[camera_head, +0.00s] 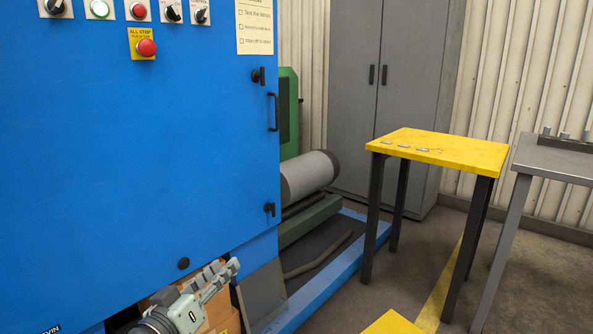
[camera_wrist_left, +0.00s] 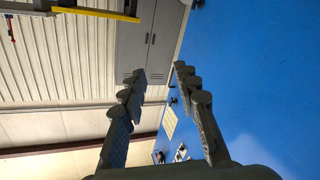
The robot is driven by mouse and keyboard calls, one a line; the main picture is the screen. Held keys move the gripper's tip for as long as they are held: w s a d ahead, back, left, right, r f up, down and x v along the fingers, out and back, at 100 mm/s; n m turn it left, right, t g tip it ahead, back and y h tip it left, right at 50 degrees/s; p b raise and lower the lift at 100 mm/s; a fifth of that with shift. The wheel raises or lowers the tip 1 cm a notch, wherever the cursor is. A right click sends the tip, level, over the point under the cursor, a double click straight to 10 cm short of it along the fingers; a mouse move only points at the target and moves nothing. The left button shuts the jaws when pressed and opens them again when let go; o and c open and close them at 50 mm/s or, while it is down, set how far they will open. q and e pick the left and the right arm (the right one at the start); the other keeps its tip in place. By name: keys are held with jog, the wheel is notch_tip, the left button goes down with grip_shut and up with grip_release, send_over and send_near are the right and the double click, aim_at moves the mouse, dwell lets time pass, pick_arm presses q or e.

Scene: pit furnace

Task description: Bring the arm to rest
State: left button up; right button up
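My left gripper (camera_head: 222,278) is low in the head view, at the bottom left, in front of the lower edge of the blue cabinet (camera_head: 130,150). In the left wrist view the two fingers of my left gripper (camera_wrist_left: 157,80) stand apart with nothing between them. The blue cabinet also fills the right of the left wrist view (camera_wrist_left: 270,80), where the picture is turned over. My right gripper is in neither view.
The cabinet front carries a red stop button (camera_head: 147,47), knobs and handles. A yellow table (camera_head: 450,150) with small flat pieces stands right of centre, beside a grey table (camera_head: 555,160). A grey locker (camera_head: 395,80) stands behind. Floor between cabinet and yellow table is partly open.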

pick_arm(q)
jog(key=s+a+f+m+g+y, duration=0.15)
jog(key=s+f+g, duration=0.35)
jog(key=f, duration=0.7)
jog(key=s+a+f+g+y, duration=0.2)
jog(key=s+f+g, duration=0.1)
jog(key=s+f, duration=0.65)
jog(key=s+a+f+g+y, duration=0.4)
jog(key=s+a+f, duration=0.4)
jog(key=s+f, duration=0.4)
jog(key=shift+s+a+g, duration=0.15)
jog(key=shift+s+g, duration=0.45)
jog(key=shift+s, duration=0.4)
jog(key=shift+m, duration=0.25)
